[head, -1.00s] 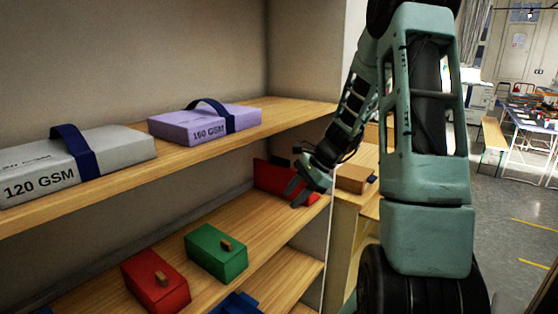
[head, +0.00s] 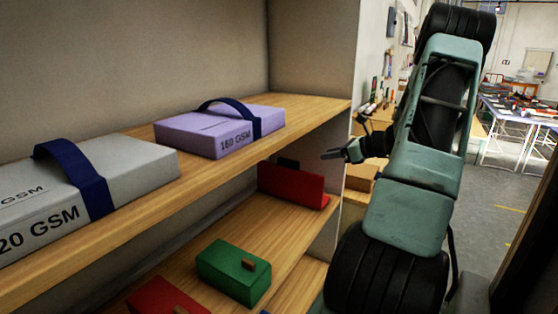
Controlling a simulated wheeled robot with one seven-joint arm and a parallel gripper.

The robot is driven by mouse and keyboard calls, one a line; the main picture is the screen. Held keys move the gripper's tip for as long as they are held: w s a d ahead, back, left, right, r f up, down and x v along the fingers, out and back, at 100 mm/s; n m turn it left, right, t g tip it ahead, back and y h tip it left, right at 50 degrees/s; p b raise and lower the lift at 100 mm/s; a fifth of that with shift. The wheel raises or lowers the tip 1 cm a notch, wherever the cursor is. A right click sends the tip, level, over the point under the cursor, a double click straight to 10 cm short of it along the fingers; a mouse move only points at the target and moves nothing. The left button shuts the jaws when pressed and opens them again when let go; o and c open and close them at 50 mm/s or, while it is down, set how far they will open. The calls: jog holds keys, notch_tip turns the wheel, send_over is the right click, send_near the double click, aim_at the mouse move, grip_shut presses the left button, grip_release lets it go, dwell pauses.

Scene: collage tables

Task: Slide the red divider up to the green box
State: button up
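The red divider (head: 292,187) stands upright on the middle shelf, near its right end in the head view. The green box (head: 228,272), with a small wooden handle on its front, sits on the same shelf, to the left of the divider and nearer to me. A clear stretch of shelf lies between them. My gripper (head: 328,155) is above and to the right of the divider, in front of the shelf's right side, and appears apart from it. It is seen side-on, so its finger opening is unclear. Nothing shows in it.
A red box (head: 165,297) sits left of the green box, cut off by the frame. The upper shelf (head: 317,106) overhangs the middle one and bears a purple package (head: 185,130) and a grey package (head: 130,165). The shelf unit's side panel (head: 338,60) bounds the right.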

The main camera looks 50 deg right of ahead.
aim_at(288, 159)
jog(key=p+x, duration=0.4)
jog(key=x, duration=1.3)
jog(key=shift+w, duration=0.2)
grip_shut()
